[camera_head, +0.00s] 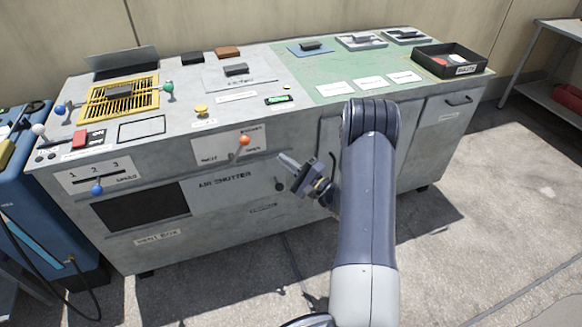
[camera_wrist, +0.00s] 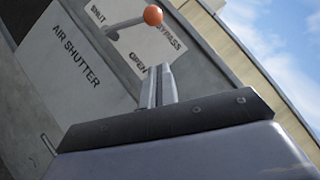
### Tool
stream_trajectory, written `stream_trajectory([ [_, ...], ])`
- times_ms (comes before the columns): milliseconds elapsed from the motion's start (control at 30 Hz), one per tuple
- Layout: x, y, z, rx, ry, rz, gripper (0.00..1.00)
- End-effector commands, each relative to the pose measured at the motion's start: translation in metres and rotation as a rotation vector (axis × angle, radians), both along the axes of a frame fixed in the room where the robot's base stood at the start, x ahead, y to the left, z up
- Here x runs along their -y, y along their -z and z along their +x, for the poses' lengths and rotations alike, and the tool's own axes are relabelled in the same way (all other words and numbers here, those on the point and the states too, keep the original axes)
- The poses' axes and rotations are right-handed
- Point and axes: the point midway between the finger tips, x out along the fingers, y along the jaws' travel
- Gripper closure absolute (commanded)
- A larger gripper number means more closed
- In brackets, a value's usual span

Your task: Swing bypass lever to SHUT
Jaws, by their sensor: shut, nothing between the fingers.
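The bypass lever (camera_head: 244,140) has an orange ball knob and sits on a white label plate (camera_head: 206,147) on the cabinet's front. The plate reads SHUT at the left, OPEN at the right and BYPASS above. The lever leans up and right from its pivot, away from the SHUT word. In the wrist view, the orange knob (camera_wrist: 152,15) is beyond my fingertips, with OPEN near them. My gripper (camera_head: 285,158) is shut and empty, to the right of the lever and a little below the knob. It appears apart from the lever.
The air shutter panel (camera_head: 232,190) is below the plate. A blue knob slider (camera_head: 97,188) is at the left. The worktop above holds a yellow grille (camera_head: 118,97), a yellow button (camera_head: 201,110) and a black tray (camera_head: 450,60). Open floor lies in front.

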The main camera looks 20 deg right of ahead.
Motion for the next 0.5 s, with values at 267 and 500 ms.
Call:
stream_trajectory([
  [267, -0.034, -0.016, 0.044, 0.002, -0.004, 0.0, 1.0],
  [500, -0.058, -0.028, 0.047, 0.0, -0.001, 0.001, 1.0],
])
